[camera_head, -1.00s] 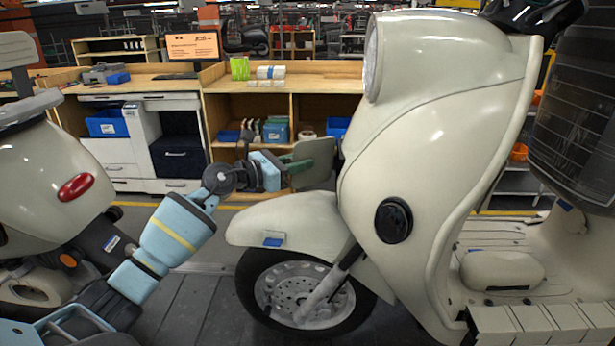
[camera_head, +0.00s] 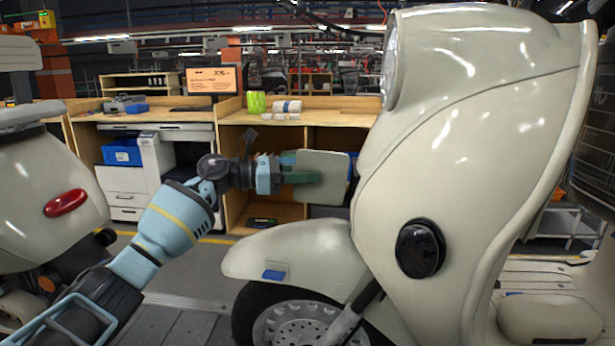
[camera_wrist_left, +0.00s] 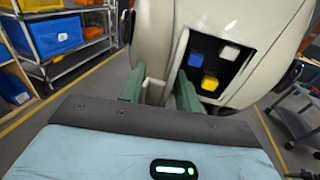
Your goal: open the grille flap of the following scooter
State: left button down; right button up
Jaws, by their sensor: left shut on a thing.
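The following scooter (camera_head: 470,130) is the cream one on the right, its front facing left. Its grille flap (camera_head: 328,172), a cream panel, stands out ahead of the front shield, swung away from the body. My left gripper (camera_head: 300,177) is shut on the flap with its green fingers. In the left wrist view, the gripper (camera_wrist_left: 160,92) has the flap's edge (camera_wrist_left: 154,92) between its fingers. Beyond it the scooter front has an open dark recess (camera_wrist_left: 228,57) with blue, white and yellow caps inside. The flap's hinge is hard to make out. My right gripper is not in view.
Another cream scooter (camera_head: 45,180) stands at the left, with a red tail light. The front fender (camera_head: 300,255) lies just below my left gripper. A wooden workbench (camera_head: 230,200) stands behind. The wrist view shows a rack with blue bins (camera_wrist_left: 55,35).

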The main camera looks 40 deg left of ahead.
pick_arm(q)
jog(key=shift+w+a+r, duration=0.2)
jog(key=shift+a+r, duration=0.1)
jog(key=shift+a, duration=0.05)
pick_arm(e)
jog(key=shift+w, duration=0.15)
pick_arm(q)
jog(key=c, duration=1.3)
grip_release()
jog(key=shift+w+d+f, duration=0.2)
jog(key=shift+w+f, duration=0.05)
jog(key=shift+f, duration=0.05)
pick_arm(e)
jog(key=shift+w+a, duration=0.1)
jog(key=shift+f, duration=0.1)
